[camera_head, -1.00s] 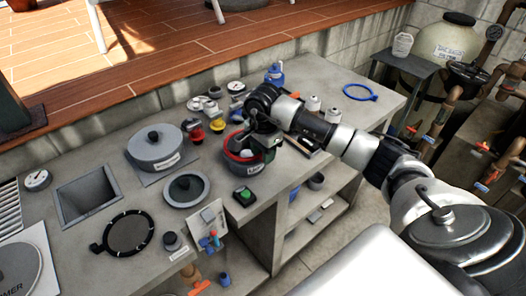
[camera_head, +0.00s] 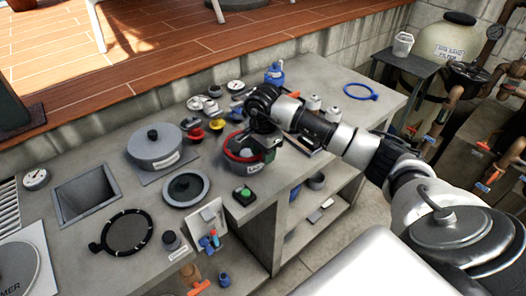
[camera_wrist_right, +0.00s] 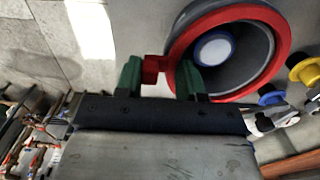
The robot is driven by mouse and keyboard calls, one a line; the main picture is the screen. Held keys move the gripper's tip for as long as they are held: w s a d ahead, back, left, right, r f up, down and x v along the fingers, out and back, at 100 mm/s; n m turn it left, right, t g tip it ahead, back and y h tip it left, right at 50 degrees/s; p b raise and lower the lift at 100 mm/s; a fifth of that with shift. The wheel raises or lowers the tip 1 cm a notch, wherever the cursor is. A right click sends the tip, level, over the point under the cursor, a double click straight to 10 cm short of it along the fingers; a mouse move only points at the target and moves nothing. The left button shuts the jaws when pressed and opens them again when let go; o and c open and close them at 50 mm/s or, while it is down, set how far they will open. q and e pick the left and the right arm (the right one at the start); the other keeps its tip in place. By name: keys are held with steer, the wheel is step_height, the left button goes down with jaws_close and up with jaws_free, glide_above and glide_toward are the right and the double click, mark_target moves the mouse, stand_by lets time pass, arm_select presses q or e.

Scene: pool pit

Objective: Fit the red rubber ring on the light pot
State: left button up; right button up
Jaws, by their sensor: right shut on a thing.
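The red rubber ring (camera_head: 231,155) is at the round grey light pot on the counter; it also shows in the right wrist view (camera_wrist_right: 283,40). My right gripper (camera_wrist_right: 160,74) is shut on the ring's red tab between its green fingers, at the ring's near left side. The light pot's grey inner wall (camera_wrist_right: 257,58) and a pale disc with a blue edge show through the ring. The ring looks roughly lined up with the pot's rim. I cannot tell whether it is seated or just above. In the head view my right gripper and wrist partly hide the pot. My left gripper is out of view.
A lidded grey pot (camera_head: 155,146) stands left of the light pot. Red (camera_head: 195,134) and yellow (camera_head: 216,125) knobs lie close by. A green-button box (camera_head: 243,195) sits in front.

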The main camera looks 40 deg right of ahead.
steer(key=shift+f+b, duration=0.35)
steer(key=shift+b, duration=0.05)
stand_by(0.4)
steer(key=o, duration=1.1)
steer(key=shift+o, duration=0.2)
steer(key=shift+r+p, duration=1.45)
steer(key=shift+r, duration=1.05)
step_height(320, 180, up, 4)
steer(key=shift+r+p, duration=0.1)
steer(key=shift+p, duration=0.9)
